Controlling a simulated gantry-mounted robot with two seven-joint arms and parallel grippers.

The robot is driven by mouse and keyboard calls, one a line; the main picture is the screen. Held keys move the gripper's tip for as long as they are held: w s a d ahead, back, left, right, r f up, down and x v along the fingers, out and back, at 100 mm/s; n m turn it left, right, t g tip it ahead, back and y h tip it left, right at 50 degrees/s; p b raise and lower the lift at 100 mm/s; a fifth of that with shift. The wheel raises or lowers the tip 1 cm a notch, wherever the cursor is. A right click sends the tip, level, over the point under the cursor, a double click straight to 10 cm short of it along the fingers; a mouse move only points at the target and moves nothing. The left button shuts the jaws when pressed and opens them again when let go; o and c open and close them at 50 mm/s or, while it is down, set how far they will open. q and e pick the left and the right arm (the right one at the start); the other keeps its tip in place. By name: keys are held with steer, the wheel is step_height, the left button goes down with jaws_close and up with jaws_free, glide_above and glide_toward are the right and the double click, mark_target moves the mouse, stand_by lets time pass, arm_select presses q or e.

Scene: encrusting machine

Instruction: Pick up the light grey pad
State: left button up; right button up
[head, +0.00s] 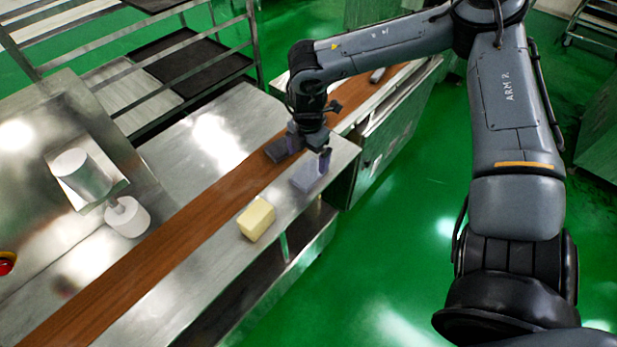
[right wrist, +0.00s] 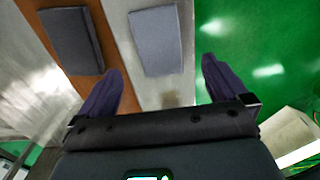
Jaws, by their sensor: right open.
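The light grey pad (head: 304,178) lies flat on the metal ledge beside the brown conveyor belt, just below my right gripper (head: 309,150) in the head view. In the right wrist view the light grey pad (right wrist: 156,42) shows ahead of the two purple-tipped fingers, between their lines. My right gripper (right wrist: 162,72) is open and empty, and its fingers are apart from the pad. A dark grey pad (right wrist: 72,40) lies on the belt to the left; it also shows in the head view (head: 277,150). My left gripper is not in view.
A pale yellow block (head: 256,219) stands on the same ledge, nearer the front. The brown belt (head: 150,255) runs beside the ledge. A machine with a white cylinder (head: 82,174) stands at the left. Beyond the ledge's right edge is open green floor (head: 400,235).

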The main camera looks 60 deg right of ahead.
mark_target(309, 172)
steer(key=shift+f+b, duration=0.3)
steer(key=shift+f, duration=1)
steer(key=f, duration=0.2)
steer(key=f+b, duration=0.1)
steer(key=shift+d+f, duration=0.1)
steer(key=shift+d, duration=0.15)
steer(key=shift+f, duration=0.55)
steer(key=shift+c, duration=1.1)
steer(key=c, duration=0.9)
steer(key=shift+r, duration=0.1)
